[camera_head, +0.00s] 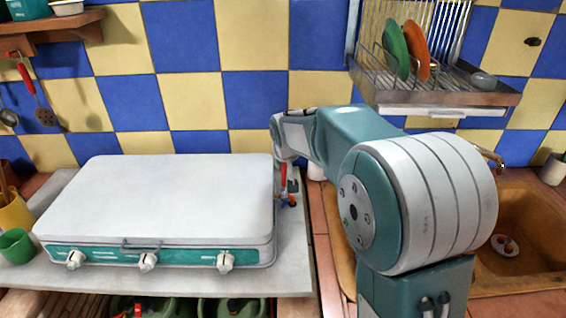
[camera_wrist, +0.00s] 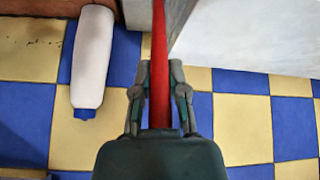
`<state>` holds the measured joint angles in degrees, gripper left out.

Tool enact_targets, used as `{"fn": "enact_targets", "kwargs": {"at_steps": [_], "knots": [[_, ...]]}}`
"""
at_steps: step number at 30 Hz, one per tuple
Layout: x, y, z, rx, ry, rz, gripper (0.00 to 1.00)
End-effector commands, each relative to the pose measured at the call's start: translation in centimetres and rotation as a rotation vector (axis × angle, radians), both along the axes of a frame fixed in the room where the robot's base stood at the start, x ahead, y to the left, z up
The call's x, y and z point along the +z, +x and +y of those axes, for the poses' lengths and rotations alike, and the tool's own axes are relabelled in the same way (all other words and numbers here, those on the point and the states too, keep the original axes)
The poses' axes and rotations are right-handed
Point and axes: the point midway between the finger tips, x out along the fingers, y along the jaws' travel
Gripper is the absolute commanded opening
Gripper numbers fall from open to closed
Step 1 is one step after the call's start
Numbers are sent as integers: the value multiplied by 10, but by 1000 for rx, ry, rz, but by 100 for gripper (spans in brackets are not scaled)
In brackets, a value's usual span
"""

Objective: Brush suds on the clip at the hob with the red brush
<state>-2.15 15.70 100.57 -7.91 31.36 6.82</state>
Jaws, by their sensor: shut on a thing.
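My gripper (camera_wrist: 160,70) is shut on the long red handle of the red brush (camera_wrist: 158,38), which runs between the fingers and out of the top of the wrist view. In the head view a red part of the brush (camera_head: 284,172) shows at the right side of the closed white hob (camera_head: 160,195), below my wrist. The pale side of the hob (camera_wrist: 240,32) fills the upper right of the wrist view. A small blue and red thing (camera_head: 288,201) lies by the hob's right edge. I cannot tell whether it is the clip. The bristles and any suds cannot be made out.
A white bottle with a blue cap (camera_wrist: 92,60) stands beside the brush in the wrist view. A dish rack (camera_head: 440,85) hangs above the sink (camera_head: 535,225) at right. A yellow pot (camera_head: 14,212) and green cup (camera_head: 16,246) stand left of the hob.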

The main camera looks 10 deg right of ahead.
Motion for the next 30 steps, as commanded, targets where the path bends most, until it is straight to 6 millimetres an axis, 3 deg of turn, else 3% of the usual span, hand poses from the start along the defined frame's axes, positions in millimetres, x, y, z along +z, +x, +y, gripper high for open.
{"fn": "enact_targets", "kwargs": {"at_steps": [30], "knots": [[-1,-1,0,0,0,3,0]]}}
